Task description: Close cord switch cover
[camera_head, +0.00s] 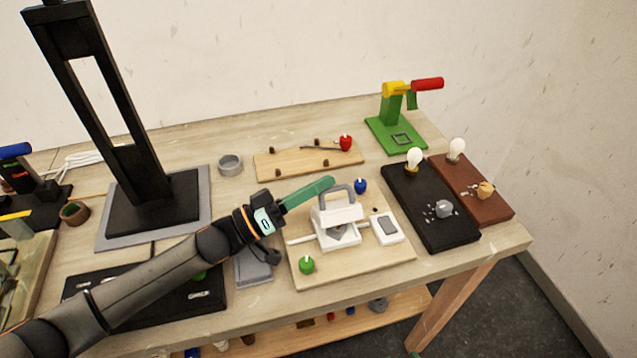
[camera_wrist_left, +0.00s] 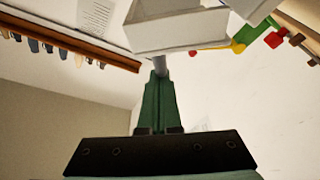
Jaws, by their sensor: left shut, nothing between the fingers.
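The white cord switch housing (camera_head: 338,240) sits on a light wooden board (camera_head: 390,262), with a cord running into it. Its white cover (camera_head: 340,213) is tilted up above the housing, leaving a gap, and carries a grey arched handle (camera_head: 349,192). My left gripper (camera_head: 330,183) has green fingers pressed together, empty, at the handle's upper left. In the left wrist view the fingers (camera_wrist_left: 158,80) point toward a grey bar below a pale tray-like shape (camera_wrist_left: 175,30), which looks like the cover. Whether fingers and handle touch is unclear. My right gripper is not in view.
A white rocker switch piece (camera_head: 388,228) lies right of the housing. Green (camera_head: 307,265) and blue (camera_head: 361,186) knobs stand on the board. A black bulb board (camera_head: 425,205) is to the right, a green press (camera_head: 395,130) behind, and a grey block (camera_head: 253,266) left.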

